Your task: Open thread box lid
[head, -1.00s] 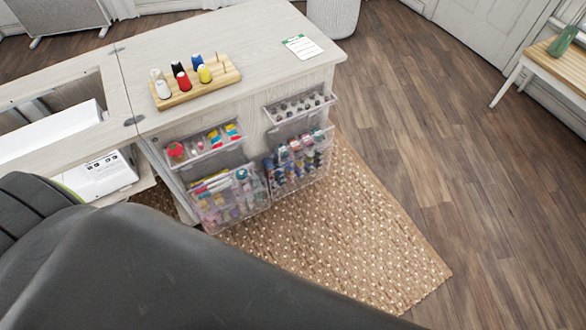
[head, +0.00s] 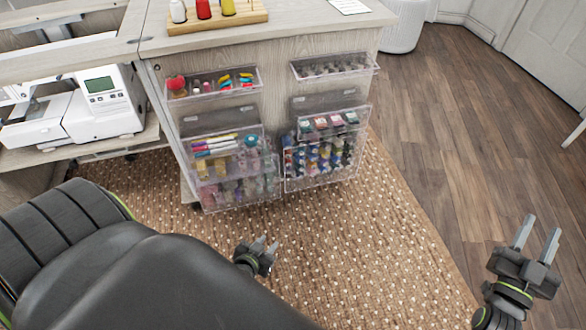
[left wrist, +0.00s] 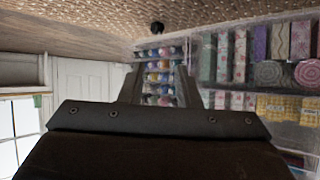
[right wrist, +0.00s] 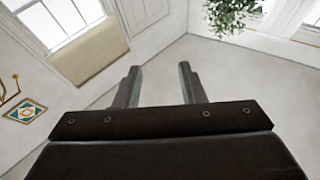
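The thread box (head: 320,155) is a clear bin of colourful spools, low on the right of the cabinet's side in the head view. Small packets show in its upper part; I cannot make out whether its clear lid is shut. Spools also show between the fingers in the left wrist view (left wrist: 160,75), apart from them. My left gripper (head: 267,243) is open and empty, below and left of the thread box, above the rug. My right gripper (head: 538,232) is open and empty, far to the right over the wood floor.
Another clear bin (head: 225,175) with pens and fabrics sits left of the thread box. Clear trays (head: 212,92) and (head: 335,68) hang above. A spool rack (head: 225,25) stands on the tabletop. A sewing machine (head: 100,95) is at left. The rug and right floor are clear.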

